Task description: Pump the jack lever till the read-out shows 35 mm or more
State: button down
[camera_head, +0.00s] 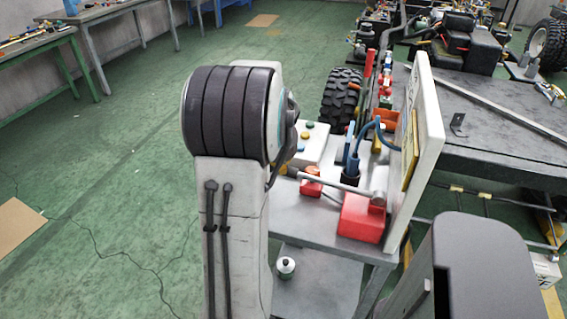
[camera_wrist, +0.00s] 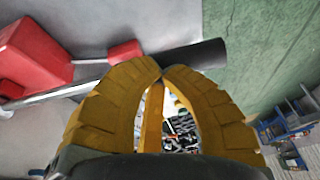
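The red jack (camera_head: 361,216) sits on a grey bench at the centre right. Its metal lever (camera_head: 335,184) runs left from it, nearly level, towards my arm. In the wrist view the jack's red body (camera_wrist: 36,52) is at upper left, and the lever's rod (camera_wrist: 60,93) leads to a dark handle grip (camera_wrist: 200,54). My gripper (camera_wrist: 161,69) has yellow fingers whose tips meet just below the grip in the picture. I see nothing between the tips, and cannot tell whether they touch the grip. My arm hides the gripper in the head view. No read-out figure is legible.
A white upright panel (camera_head: 430,118) stands edge-on right behind the jack. A blue-handled tool (camera_head: 354,158) and a button box (camera_head: 314,142) are on the bench. A small bottle (camera_head: 286,267) stands on the shelf below. Green floor at left is open.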

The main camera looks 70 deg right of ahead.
jog(key=f+b, duration=0.3)
jog(key=f, duration=0.2)
jog(key=f+b, duration=0.2)
jog(key=shift+w+f+b, duration=0.25)
jog(key=shift+f+b, duration=0.1)
jog(key=shift+f, duration=0.05)
jog(key=shift+a, duration=0.1)
jog(key=shift+r, duration=0.1)
